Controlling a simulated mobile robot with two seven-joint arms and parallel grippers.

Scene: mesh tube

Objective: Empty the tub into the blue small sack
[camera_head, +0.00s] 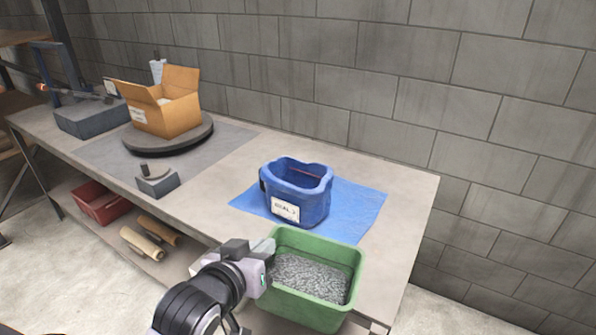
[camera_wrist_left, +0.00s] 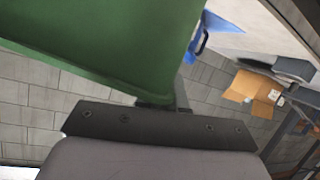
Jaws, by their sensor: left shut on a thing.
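The green tub (camera_head: 345,264) holds grey granular material and is near the front edge of the table in the head view. My left gripper (camera_head: 268,250) is shut on the tub's left wall. In the left wrist view the tub's green side (camera_wrist_left: 110,40) fills the upper left, close to the gripper (camera_wrist_left: 165,108). The blue small sack (camera_head: 312,207) stands upright and open just behind the tub, with a white label on its front. The inside bottom of the sack is hidden. My right gripper is not in view.
The sack stands on a blue mat (camera_head: 362,204) on the table (camera_head: 412,197). An open cardboard box (camera_head: 178,114) sits on a round dark turntable (camera_head: 140,146) at the far left. A small grey block (camera_head: 158,184) lies left of the sack. A block wall stands behind.

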